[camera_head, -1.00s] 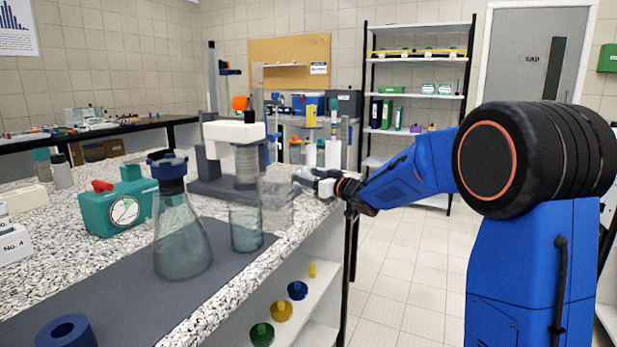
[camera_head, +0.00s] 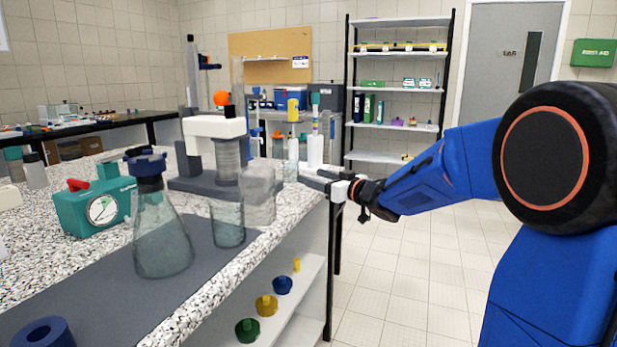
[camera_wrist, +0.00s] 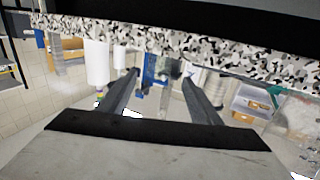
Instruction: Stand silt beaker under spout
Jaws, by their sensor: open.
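A clear glass beaker (camera_head: 228,224) stands on the dark mat, in front of and below the sieve stack (camera_head: 228,160). A second, faint clear vessel (camera_head: 259,196) stands just right of it, near the bench edge. I cannot tell which of them is the silt beaker, and I cannot make out the spout clearly. The white-topped shaker (camera_head: 214,127) stands on a dark base behind them. My gripper (camera_head: 314,180) is at the bench's right edge, apart from both vessels. In the wrist view my gripper (camera_wrist: 160,74) is open, with nothing held between its fingers.
A conical flask (camera_head: 163,238) with a blue collar stands on the mat (camera_head: 110,300), left of the beaker. A teal gauge box (camera_head: 95,208) is further left, and a blue ring (camera_head: 44,332) lies in front. White bottles stand behind my gripper. The floor at right is clear.

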